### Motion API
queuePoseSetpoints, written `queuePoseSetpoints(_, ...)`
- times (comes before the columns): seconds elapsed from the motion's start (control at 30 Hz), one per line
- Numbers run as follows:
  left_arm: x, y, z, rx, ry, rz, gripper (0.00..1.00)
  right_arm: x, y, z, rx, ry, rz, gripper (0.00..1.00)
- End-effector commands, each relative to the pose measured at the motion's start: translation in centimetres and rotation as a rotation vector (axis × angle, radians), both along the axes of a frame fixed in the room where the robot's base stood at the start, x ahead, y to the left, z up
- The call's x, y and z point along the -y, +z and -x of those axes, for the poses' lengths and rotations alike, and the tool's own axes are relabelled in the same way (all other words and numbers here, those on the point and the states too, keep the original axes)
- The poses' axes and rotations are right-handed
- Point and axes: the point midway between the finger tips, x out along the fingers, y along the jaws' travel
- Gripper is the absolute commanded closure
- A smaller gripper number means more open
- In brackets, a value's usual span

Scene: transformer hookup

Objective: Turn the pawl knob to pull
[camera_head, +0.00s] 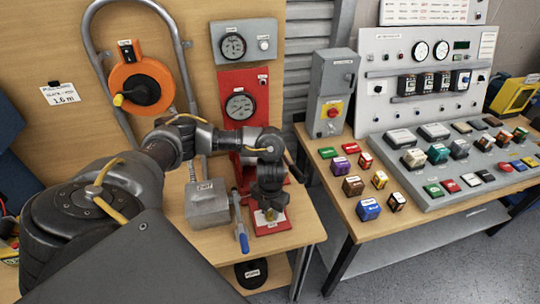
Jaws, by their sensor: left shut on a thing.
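My left arm comes in from the left and reaches over the small table. Its gripper (270,206) points down over a red base plate with a white label (268,228). It is shut on a small yellowish part, which I take to be the pawl knob (270,214); the fingers hide most of it. Which way the knob is turned cannot be read. A lever with a blue handle (243,241) stands just left of the gripper. My right gripper is not in view.
A grey metal box (207,206) stands left of the lever. A red gauge panel (238,105) rises behind my arm, and an orange reel (141,84) hangs at the left. The right table holds a control panel (385,55), a grey switch box (330,95) and several coloured blocks.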

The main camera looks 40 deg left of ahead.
Motion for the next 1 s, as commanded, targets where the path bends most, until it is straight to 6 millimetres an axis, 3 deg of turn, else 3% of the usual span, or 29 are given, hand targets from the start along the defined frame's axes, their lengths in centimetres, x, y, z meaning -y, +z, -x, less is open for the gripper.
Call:
queuePoseSetpoints(0.13, 0.0, -0.1, 0.1, -0.003, -0.001, 0.000, 0.94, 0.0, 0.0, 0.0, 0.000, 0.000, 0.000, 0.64)
queuePoseSetpoints(0.17, 0.0, -0.1, 0.1, -0.003, -0.001, 0.000, 0.69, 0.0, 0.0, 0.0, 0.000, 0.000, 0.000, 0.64)
queuePoseSetpoints(0.33, 0.0, -0.1, 0.1, -0.002, 0.000, 0.000, 0.49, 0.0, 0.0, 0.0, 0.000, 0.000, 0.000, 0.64)
queuePoseSetpoints(0.67, 0.0, 0.4, 0.0, 0.001, 0.001, 0.000, 0.49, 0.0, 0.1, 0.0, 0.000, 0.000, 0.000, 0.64)
queuePoseSetpoints(1.0, 0.0, 6.3, -0.1, 0.004, -0.002, -0.001, 0.49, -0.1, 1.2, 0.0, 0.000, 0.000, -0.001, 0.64)
